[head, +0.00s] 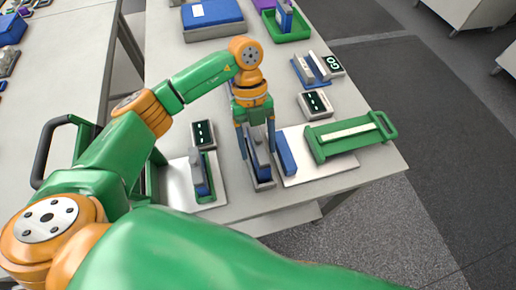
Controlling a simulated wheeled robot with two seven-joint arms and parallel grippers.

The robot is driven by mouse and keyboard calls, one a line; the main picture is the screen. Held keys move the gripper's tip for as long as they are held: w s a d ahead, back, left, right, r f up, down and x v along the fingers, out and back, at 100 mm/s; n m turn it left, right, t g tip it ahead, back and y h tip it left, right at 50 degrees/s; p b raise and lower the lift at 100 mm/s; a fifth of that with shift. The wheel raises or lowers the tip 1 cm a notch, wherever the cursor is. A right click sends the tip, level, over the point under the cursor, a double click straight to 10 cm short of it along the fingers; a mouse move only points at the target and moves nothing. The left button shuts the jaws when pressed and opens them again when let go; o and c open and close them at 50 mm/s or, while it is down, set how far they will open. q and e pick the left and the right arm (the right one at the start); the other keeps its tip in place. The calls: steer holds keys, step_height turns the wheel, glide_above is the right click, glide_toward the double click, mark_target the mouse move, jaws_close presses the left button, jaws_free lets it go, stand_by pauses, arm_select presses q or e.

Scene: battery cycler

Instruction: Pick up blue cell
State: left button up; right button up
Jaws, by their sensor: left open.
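My left gripper (257,148) points down over the near part of the bench, its jaws apart. An upright blue-grey piece (261,156) in a narrow grey holder (263,184) stands between or just behind the fingers; I cannot tell whether they touch it. An upright blue block (286,156), which looks like a blue cell, stands just right of the right finger, at the left edge of a white plate (318,171). Another blue-grey upright piece (200,175) stands in a green-based holder to the left. My right gripper is out of view.
A green tray with a handle (350,136) lies at the right bench edge. Small dark displays (315,104) and (203,134) stand nearby. A blue box (212,14) and a green bin (288,28) are farther back. The bench middle behind the gripper looks mostly clear.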

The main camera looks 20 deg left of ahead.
arm_select(q)
steer(key=shift+s+d+f, duration=0.1)
steer(key=shift+s+f, duration=0.1)
steer(key=shift+f, duration=0.25)
steer(key=shift+w, duration=0.1)
jaws_close()
stand_by(1.0)
